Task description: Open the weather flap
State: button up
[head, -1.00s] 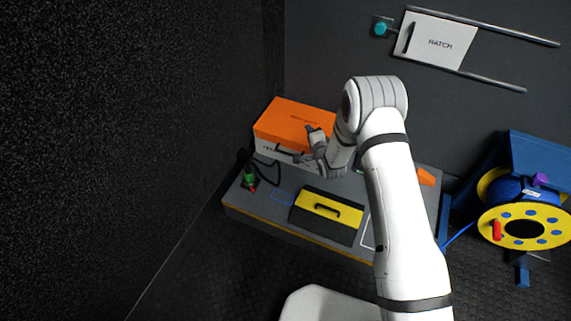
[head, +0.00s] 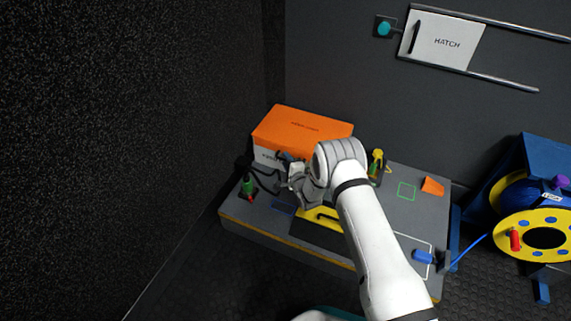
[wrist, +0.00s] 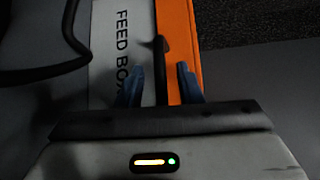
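The white feed box (head: 268,155) stands at the back left of the grey bench, with an orange top (head: 300,128) that looks closed; its printed words are too small to read. In the wrist view the white face (wrist: 122,45) reads "FEED BOX", beside an orange strip (wrist: 178,40) that carries a dark bar-like handle (wrist: 160,60). My gripper (wrist: 160,68) is open, its two blue fingers apart on either side of the handle. I cannot tell whether they touch it. In the head view my gripper (head: 284,158) is at the box's front, partly hidden by my wrist.
A yellow panel with a dark handle (head: 318,216) lies on the bench (head: 250,222), partly behind my arm. A green connector (head: 248,185) with a black cable is at the left. A blue plug (head: 423,257) and cable reel (head: 545,238) are at the right. A hatch (head: 445,42) is on the wall.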

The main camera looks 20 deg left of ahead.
jog(key=shift+w+a, duration=0.15)
jog(key=shift+w, duration=0.05)
grip_shut()
dwell(0.5)
